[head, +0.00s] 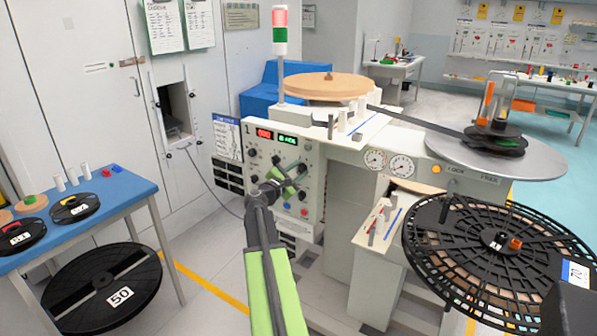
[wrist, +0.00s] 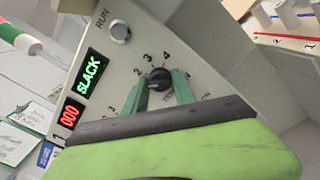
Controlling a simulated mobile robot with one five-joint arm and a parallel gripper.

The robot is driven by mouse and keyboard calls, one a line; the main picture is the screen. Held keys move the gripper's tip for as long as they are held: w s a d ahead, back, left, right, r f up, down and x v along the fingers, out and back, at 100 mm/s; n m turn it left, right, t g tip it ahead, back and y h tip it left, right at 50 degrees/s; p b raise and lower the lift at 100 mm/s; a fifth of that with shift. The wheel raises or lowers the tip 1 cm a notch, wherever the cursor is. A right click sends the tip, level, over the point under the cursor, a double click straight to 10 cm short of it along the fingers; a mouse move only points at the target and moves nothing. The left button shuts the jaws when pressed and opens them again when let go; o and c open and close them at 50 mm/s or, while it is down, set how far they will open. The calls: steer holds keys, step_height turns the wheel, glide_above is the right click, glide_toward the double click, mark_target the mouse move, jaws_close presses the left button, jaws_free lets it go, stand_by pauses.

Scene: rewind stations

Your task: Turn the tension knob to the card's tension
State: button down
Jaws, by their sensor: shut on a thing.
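The tension knob (wrist: 159,78) is a small dark round knob on the grey control panel (head: 253,162). Printed numbers ring it; 2, 3 and 4 read clearly, but I cannot tell which number it points at. My gripper (wrist: 159,84) has its two green fingers on either side of the knob and is shut on it. In the head view my gripper (head: 287,181) is at the panel's face and hides the knob. A card with a blue header (head: 228,140) hangs left of the panel; its text is too small to read.
A red display (wrist: 70,115) shows 000 and a green display (wrist: 88,75) shows SLACK. A RUN button (wrist: 120,32) sits near the panel's edge. A blue table (head: 120,195) with reels stands left; a large black reel (head: 495,240) is at the right.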

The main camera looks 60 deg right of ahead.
steer(key=m, duration=1.2)
steer(key=shift+m, duration=0.4)
stand_by(0.3)
steer(key=c, duration=1.1)
jaws_free()
steer(key=shift+o, duration=0.2)
steer(key=shift+a, duration=0.1)
steer(key=a, duration=1.7)
steer(key=shift+a, duration=0.15)
